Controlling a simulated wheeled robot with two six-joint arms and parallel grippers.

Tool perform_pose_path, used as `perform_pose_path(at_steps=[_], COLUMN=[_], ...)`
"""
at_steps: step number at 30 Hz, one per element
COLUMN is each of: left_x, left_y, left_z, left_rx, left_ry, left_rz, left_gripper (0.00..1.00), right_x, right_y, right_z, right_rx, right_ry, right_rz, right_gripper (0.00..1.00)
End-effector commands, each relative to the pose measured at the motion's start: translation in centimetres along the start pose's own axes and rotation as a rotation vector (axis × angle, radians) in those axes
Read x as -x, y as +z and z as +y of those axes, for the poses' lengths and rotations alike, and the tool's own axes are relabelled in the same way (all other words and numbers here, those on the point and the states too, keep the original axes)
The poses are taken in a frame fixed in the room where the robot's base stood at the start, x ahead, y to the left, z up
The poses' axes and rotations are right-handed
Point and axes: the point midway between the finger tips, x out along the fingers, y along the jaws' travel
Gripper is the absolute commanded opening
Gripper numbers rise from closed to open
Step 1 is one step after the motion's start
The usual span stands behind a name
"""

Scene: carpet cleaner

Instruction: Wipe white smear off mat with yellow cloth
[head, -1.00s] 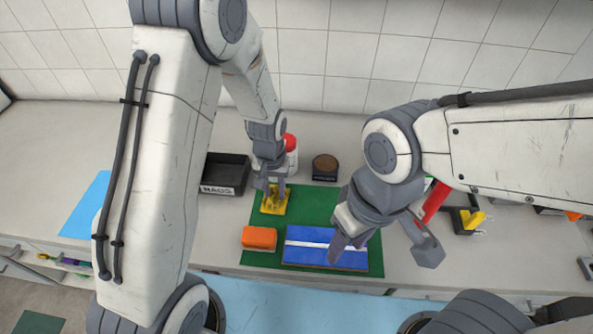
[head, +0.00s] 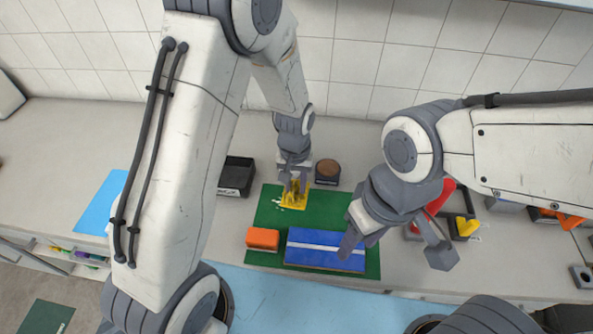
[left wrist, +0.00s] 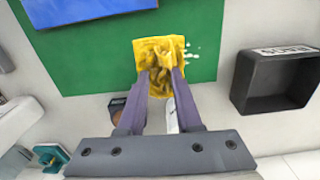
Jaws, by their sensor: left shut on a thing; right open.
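The yellow cloth (head: 294,194) is bunched on the green mat (head: 325,212) near its back edge. My left gripper (head: 295,185) is shut on the cloth; the left wrist view shows both fingers pinching its crumpled middle (left wrist: 160,65). White smear spots (head: 278,202) show on the mat just left of the cloth; they also show in the left wrist view (left wrist: 191,50) beside the cloth's right edge. The cloth hides any smear under it. My right gripper (head: 395,248) is open and empty above the mat's right side.
An orange block (head: 262,238) and a blue board with a white stripe (head: 326,255) lie on the mat's front half. A black bin (head: 236,177) stands behind left. A round brown-topped object (head: 328,170) stands behind the mat. A blue sheet (head: 101,203) lies left.

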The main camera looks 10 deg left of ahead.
Motion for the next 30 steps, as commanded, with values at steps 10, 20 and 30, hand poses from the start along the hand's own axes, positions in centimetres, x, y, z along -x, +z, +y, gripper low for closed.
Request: perform_pose_path(at_steps=[10,20,30], left_x=[3.1,3.1,3.2], left_y=[0.0,0.0,0.2], left_z=[0.1,0.1,-0.6], left_rx=[-0.001,-0.001,0.011], left_ry=[0.0,0.0,0.0], left_rz=[0.001,0.001,-0.001], left_gripper=[0.0,0.0,0.0], right_x=[2.7,2.6,3.0], right_y=[-0.1,-0.1,-0.1], right_z=[-0.2,-0.2,-0.2], right_rx=[-0.001,-0.001,-0.001], right_ry=[0.0,0.0,0.0], right_rz=[0.0,0.0,0.0], right_gripper=[0.5,0.5,0.5])
